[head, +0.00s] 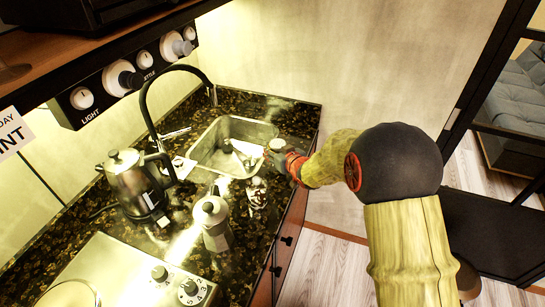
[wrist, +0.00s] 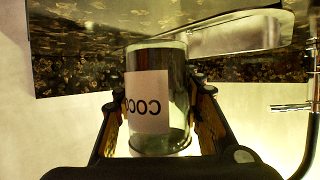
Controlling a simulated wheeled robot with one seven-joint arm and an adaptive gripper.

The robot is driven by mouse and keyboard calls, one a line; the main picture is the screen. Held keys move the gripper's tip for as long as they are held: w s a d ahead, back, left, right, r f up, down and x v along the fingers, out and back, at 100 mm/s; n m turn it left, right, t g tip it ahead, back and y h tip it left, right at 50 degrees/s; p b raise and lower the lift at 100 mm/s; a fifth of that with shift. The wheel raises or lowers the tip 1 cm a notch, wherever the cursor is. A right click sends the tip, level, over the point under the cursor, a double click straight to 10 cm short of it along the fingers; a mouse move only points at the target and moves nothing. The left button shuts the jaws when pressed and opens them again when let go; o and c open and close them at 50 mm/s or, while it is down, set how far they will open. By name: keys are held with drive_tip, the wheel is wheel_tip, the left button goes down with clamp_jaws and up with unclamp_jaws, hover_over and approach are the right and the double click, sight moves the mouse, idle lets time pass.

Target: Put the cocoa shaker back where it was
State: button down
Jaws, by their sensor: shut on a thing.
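The cocoa shaker (wrist: 177,95) is a clear cylinder with a pale label reading "COCO", partly cut off and upside down in the wrist view. My gripper (wrist: 160,108) is shut on it, with one finger on each side. In the head view my gripper (head: 286,157) is at the right end of the counter, beside the sink. The shaker's pale round top (head: 277,145) shows just left of the fingers. The rest of it is hard to make out there, and I cannot tell whether its base touches the counter.
The steel sink (head: 205,157) lies left of my gripper, with a black tap (head: 146,100) behind. A small glass (head: 257,192), a moka pot (head: 213,220) and a kettle (head: 132,183) stand on the dark counter (head: 95,235). A hob (head: 125,278) is at front left.

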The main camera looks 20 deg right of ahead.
drive_tip(key=shift+w+f+b, duration=0.15)
drive_tip(key=shift+f+b, duration=0.6)
drive_tip(key=shift+f, duration=0.9)
drive_tip(key=shift+f, duration=0.15)
drive_tip(key=c, duration=1.1)
unclamp_jaws()
drive_tip(key=shift+c, duration=0.2)
